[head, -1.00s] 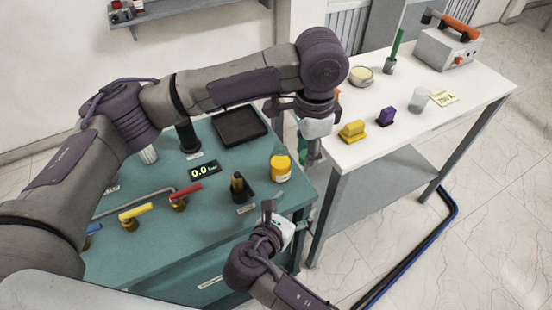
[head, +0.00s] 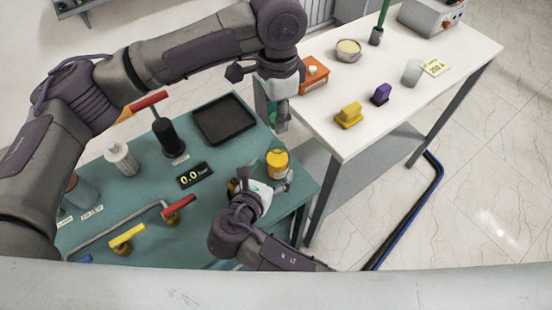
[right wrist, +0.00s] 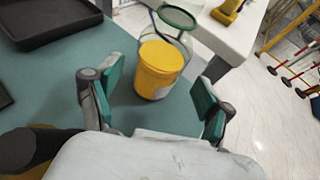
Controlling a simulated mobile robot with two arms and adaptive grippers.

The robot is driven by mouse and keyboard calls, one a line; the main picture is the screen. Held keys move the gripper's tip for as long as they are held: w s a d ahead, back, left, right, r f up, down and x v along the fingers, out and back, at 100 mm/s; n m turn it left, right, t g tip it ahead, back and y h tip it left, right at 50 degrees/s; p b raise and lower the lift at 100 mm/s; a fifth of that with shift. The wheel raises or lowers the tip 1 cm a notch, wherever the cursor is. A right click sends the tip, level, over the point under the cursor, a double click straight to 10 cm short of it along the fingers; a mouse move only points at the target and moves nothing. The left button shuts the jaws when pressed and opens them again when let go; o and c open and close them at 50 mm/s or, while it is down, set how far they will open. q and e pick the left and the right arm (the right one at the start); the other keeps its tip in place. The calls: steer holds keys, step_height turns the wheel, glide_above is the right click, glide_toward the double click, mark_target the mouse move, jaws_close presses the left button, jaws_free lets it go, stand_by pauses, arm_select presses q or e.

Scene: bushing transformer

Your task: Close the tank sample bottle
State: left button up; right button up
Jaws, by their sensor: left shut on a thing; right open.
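In the right wrist view the bottle is ahead of the spread fingers (right wrist: 155,102), roughly centred, with gaps on both sides. My left gripper (head: 279,105) is shut on a small clear greenish piece (head: 282,122) above the gap between bench and white table.
The teal bench (head: 235,165) carries a black tray (head: 225,118), a pressure display (head: 195,174), and red (head: 179,207) and yellow (head: 127,236) valve handles.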

mark_target(276, 144)
arm_select(q)
steer(key=shift+w+a, duration=0.1)
arm_select(e)
steer(key=shift+x, duration=3.8)
steer(key=shift+c, duration=0.3)
jaws_close()
arm_select(q)
steer(key=shift+f, duration=2.5)
